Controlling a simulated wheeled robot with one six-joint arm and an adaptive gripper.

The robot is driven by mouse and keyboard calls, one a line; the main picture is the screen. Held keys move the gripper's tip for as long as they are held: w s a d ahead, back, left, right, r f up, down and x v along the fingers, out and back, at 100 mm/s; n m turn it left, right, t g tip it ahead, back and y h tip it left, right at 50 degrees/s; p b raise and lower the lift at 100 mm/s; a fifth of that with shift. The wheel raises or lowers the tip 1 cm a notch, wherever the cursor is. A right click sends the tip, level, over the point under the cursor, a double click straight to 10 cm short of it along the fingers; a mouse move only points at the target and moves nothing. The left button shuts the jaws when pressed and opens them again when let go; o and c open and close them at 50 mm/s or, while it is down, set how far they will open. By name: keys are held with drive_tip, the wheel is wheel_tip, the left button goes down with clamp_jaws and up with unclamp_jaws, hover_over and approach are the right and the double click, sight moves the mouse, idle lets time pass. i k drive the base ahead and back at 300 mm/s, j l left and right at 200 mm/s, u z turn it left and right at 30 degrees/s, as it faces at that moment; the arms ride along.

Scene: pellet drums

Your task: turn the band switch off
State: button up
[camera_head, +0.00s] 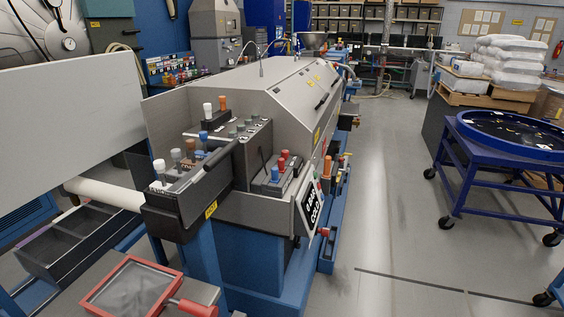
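A grey machine (270,85) on a blue base carries several toggle-like levers with coloured knobs. A dark console (190,200) at its near left end has white, grey, orange and blue knobs. A box to the right has blue and red knobs (281,160). Another orange knob (327,166) stands at the machine's right side. The small labels are too blurred to read, so I cannot tell which one is the band switch or how it is set. My gripper is not in view.
A black sign (313,203) with white lettering hangs on the machine's near right corner. A red-framed tray (130,290) is in front, low left. A blue wheeled cart (470,170) stands right. The grey floor aisle (385,200) between machine and cart is mostly clear.

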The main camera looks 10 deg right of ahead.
sight(284, 153)
drive_tip(key=i+l+z, duration=0.8)
drive_tip(key=k+j, duration=0.1)
